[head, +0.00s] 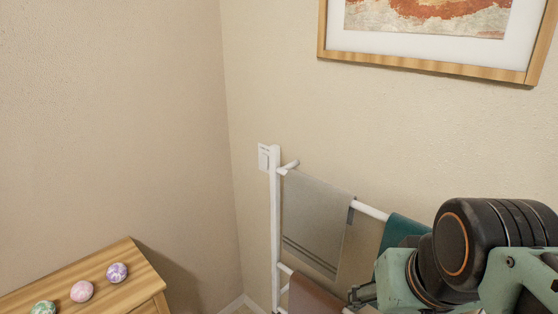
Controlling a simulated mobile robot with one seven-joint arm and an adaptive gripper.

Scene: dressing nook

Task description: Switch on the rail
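A white towel rail (275,220) stands against the right wall near the room corner. A small white switch plate (264,158) sits at the top of its left post, with faint marks too small to read. My gripper (360,296) shows only in part at the lower middle right, dark, in front of the rail and well below and right of the switch. My arm hides much of it and the rail's right side. Whether its fingers are open or shut cannot be made out.
A grey towel (315,215), a brown towel (312,297) and a teal towel (402,230) hang on the rail. A wooden cabinet (60,278) at lower left bears several marbled balls (82,291). A framed picture (430,62) hangs above. The air left of the rail is clear.

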